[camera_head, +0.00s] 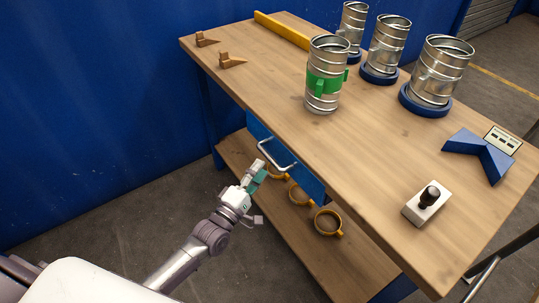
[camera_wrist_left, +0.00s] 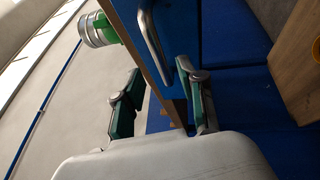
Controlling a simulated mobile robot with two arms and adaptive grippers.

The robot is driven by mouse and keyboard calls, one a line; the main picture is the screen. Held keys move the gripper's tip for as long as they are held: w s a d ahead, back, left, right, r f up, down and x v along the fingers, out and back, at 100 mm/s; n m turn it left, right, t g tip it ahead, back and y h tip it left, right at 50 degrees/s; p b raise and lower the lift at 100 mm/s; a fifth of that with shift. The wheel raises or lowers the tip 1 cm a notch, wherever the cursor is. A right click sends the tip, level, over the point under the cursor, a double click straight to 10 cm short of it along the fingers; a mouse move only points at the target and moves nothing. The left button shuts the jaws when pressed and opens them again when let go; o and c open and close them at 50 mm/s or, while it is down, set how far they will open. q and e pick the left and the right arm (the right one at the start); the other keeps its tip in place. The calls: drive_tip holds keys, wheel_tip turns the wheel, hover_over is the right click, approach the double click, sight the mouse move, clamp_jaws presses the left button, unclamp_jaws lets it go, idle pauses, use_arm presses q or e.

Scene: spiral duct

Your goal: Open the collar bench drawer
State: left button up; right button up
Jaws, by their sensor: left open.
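The blue collar bench drawer (camera_head: 312,185) sits under the front edge of the wooden bench top, and its front looks flush with the bench. A silver bar handle (camera_head: 277,157) stands out from the drawer front. My left gripper (camera_head: 257,172) is open and empty, just left of and below the handle. In the left wrist view the handle (camera_wrist_left: 151,42) lies ahead of the two spread green-padded fingers (camera_wrist_left: 160,98), nearer the right finger. I cannot see it between the pads. My right gripper is in neither view.
On the bench top (camera_head: 290,125) stand several metal duct pieces, one with a green collar (camera_head: 324,82), a blue angled block (camera_head: 480,153) and a white block with a black knob (camera_head: 427,203). Yellow rings (camera_head: 328,223) lie on the lower shelf (camera_head: 300,255). A blue wall (camera_head: 90,100) is at left.

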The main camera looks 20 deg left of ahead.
sight(269, 155)
use_arm(q)
drive_tip(key=x, duration=0.6)
drive_tip(key=shift+f, duration=0.1)
clamp_jaws()
drive_tip(key=shift+a, duration=0.1)
